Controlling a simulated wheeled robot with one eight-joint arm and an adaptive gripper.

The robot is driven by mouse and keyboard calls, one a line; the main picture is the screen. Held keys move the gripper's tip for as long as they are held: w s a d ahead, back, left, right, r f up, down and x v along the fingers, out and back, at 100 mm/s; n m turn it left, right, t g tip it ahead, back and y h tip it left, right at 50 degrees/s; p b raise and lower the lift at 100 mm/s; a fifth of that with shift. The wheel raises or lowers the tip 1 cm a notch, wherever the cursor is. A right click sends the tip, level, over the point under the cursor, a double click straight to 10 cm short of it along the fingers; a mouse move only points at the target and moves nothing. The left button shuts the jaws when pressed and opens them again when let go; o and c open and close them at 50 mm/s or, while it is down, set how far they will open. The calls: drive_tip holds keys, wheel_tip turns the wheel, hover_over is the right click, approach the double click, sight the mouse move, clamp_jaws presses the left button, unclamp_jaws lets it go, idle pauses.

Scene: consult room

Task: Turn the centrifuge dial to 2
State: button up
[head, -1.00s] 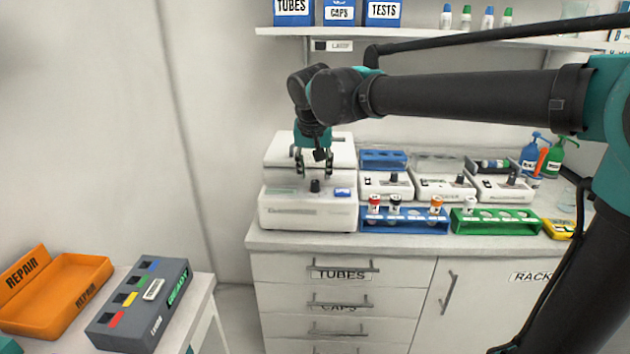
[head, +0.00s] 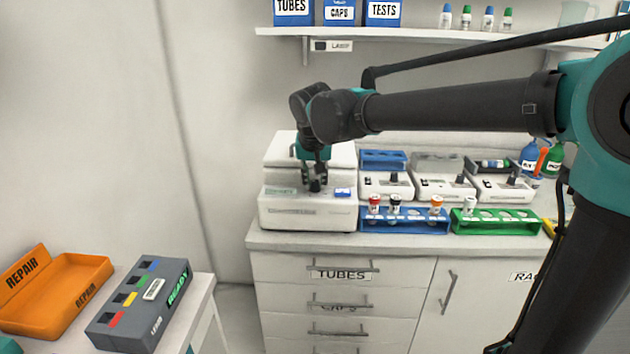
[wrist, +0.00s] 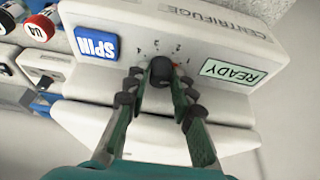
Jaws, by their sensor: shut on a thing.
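The white centrifuge (head: 290,212) stands at the left end of the counter, and its labelled front panel also shows in the wrist view (wrist: 221,36). Its black dial (wrist: 160,72) sits between the blue SPIN button (wrist: 95,44) and the green READY display (wrist: 233,72). Small numbers are printed around the dial, and a small red mark shows beside it. My gripper (head: 315,184) is down at the dial. In the wrist view its two fingertips (wrist: 159,83) are shut on the dial from both sides. The dial's pointer is hard to make out.
Right of the centrifuge are a blue rack (head: 405,226) with capped tubes, a green rack (head: 494,227) and several small white devices (head: 386,187). A shelf (head: 430,34) is above. An orange repair tray (head: 75,282) and a grey box (head: 138,318) are at lower left.

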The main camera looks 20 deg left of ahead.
drive_tip(key=shift+n+y, duration=0.3)
drive_tip(key=shift+n, duration=0.4)
clamp_jaws()
drive_tip(key=o, duration=1)
unclamp_jaws()
drive_tip(key=v, duration=1.2)
